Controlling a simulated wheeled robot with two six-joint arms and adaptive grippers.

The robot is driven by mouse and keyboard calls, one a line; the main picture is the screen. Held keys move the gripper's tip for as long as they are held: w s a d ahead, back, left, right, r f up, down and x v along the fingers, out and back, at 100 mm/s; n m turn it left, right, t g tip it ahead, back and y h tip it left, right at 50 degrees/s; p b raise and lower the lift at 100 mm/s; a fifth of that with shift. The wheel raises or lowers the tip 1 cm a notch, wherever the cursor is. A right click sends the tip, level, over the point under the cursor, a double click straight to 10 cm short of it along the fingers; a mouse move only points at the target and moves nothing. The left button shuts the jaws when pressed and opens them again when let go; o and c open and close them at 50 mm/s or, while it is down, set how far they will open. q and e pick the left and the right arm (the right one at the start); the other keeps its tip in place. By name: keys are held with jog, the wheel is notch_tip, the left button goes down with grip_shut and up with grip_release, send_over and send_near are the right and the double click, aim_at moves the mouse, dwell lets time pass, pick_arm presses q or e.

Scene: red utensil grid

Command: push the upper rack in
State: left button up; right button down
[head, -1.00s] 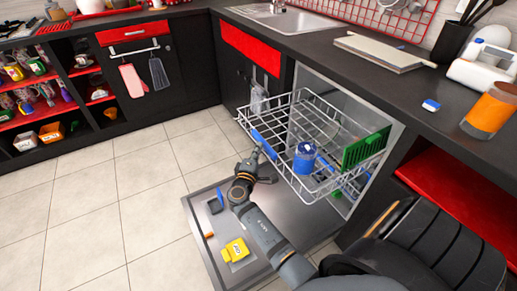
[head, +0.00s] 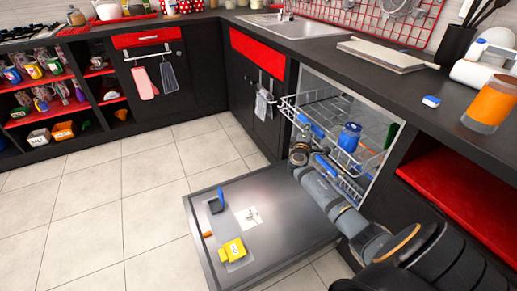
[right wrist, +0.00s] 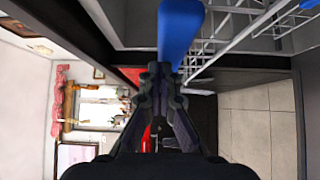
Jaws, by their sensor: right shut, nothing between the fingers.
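The upper rack (head: 289,105) is a white wire basket in the dishwasher opening, mostly inside, with its front part still sticking out. A blue tumbler (head: 349,137) stands in it. My right gripper (head: 303,132) is at the front of the rack, beside its blue handle strip (head: 314,127); the arm hides part of the rack's front. In the right wrist view the shut, empty fingers (right wrist: 160,72) point at the blue strip (right wrist: 179,28), close to it; I cannot tell whether they touch. My left gripper is not in view.
The open dishwasher door (head: 207,262) lies flat below the rack. Black counter (head: 385,87) runs above. The tiled floor at left is clear.

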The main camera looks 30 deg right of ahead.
pick_arm(q)
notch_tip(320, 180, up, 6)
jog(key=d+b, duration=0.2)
jog(key=b, duration=0.1)
pick_arm(e)
jog(key=d, duration=0.5)
jog(key=s+d, duration=0.1)
jog(key=d, duration=0.1)
jog(key=shift+d+f, duration=0.25)
jog(key=shift+d, duration=0.05)
jog(key=d+b, duration=0.1)
jog(key=d, duration=0.2)
jog(key=d+b, duration=0.1)
jog(key=d, duration=0.2)
jog(key=s+d+b, duration=0.1)
jog(key=d+b, duration=0.1)
jog(key=d, duration=0.1)
jog(key=shift+d+r, duration=0.15)
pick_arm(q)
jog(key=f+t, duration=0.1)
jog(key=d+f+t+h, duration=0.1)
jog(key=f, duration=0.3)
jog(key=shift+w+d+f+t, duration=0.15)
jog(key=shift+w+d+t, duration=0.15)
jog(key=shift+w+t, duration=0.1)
pick_arm(e)
jog(key=shift+r, duration=0.1)
jog(key=shift+w, duration=0.1)
